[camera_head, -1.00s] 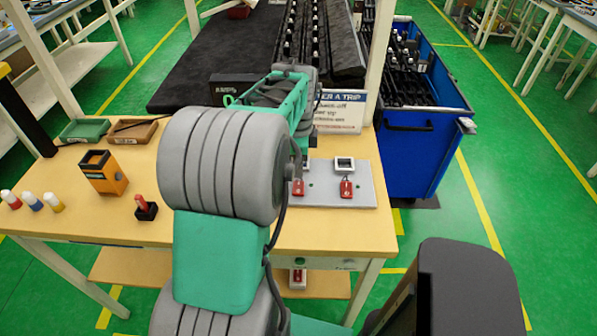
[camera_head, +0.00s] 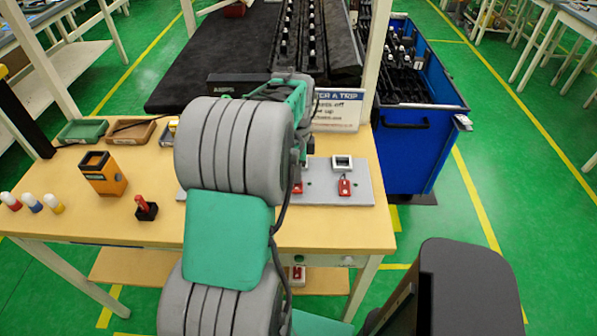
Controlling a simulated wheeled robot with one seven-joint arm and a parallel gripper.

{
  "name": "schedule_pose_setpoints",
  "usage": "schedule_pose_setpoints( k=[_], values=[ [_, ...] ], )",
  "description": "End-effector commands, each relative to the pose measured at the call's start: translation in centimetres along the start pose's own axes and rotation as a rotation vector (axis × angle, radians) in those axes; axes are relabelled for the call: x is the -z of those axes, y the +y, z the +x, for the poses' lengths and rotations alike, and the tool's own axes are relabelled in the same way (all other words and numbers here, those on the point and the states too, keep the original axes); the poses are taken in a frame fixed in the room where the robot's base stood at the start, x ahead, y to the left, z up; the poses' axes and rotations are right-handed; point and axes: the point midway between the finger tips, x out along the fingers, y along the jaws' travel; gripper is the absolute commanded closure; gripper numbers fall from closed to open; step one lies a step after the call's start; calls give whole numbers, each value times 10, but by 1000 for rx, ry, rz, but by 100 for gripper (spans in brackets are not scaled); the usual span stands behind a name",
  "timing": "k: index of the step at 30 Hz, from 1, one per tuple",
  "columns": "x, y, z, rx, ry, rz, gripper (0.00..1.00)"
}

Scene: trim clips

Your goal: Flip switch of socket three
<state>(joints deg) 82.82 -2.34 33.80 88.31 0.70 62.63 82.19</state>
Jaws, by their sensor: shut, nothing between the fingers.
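A grey panel (camera_head: 362,190) lies on the wooden table, with its middle and left largely hidden behind my arm. At its right end is a white-framed square socket or switch unit (camera_head: 342,163) with a dark centre. A red tag-like piece (camera_head: 344,187) sits just in front of it. Another red piece (camera_head: 298,187) shows partly at the edge of my arm. I cannot read socket numbers or tell any switch's position. My arm's wrist reaches over the panel's middle. My gripper and its fingertips are hidden behind my arm, so contact cannot be seen.
On the table (camera_head: 330,232) are an orange box (camera_head: 103,173), a black-and-red joystick-like piece (camera_head: 146,208), small trays (camera_head: 83,131) and several coloured bottles at left. A sign (camera_head: 338,110) stands behind the panel. A blue bin (camera_head: 412,150) is at right.

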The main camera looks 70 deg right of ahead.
Motion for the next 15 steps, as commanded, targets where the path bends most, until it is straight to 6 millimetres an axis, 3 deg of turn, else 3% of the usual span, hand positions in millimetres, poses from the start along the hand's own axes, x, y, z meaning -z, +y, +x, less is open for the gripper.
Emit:
schedule_pose_setpoints(
  k=[15],
  values=[
    [1,14,-6,0,0,3,100]
  ],
)
